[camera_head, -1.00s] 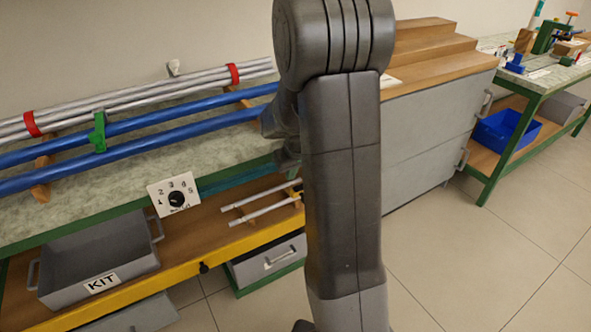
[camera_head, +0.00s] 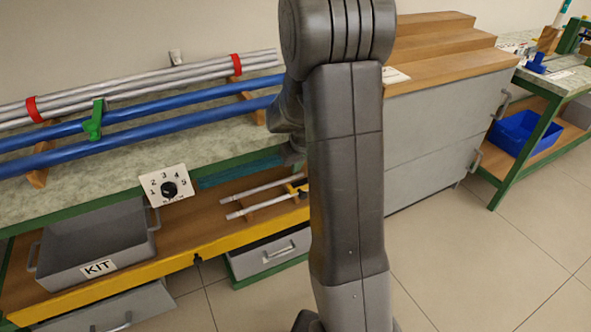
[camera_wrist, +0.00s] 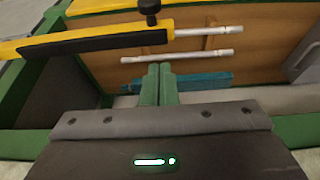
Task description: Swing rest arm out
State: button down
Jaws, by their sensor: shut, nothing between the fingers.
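A yellow bar with a black face, which looks like the rest arm (camera_wrist: 85,43), reaches in from the left in the wrist view. A black knob (camera_wrist: 150,8) stands at its right end. The bar's pivot is not clear. My arm hides much of this area in the head view.
Two silver rods (camera_head: 252,197) lie on wooden supports on the lower shelf. A grey KIT box (camera_head: 98,269) stands at left. A teal strip (camera_wrist: 204,82) lies close to my fingers. Blue rods (camera_head: 150,122) lie on the bench above. The floor at right is clear.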

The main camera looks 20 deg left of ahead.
jog(key=b+x, duration=0.1)
jog(key=x, duration=0.7)
jog(key=shift+d+b, duration=0.1)
jog(key=shift+b, duration=0.2)
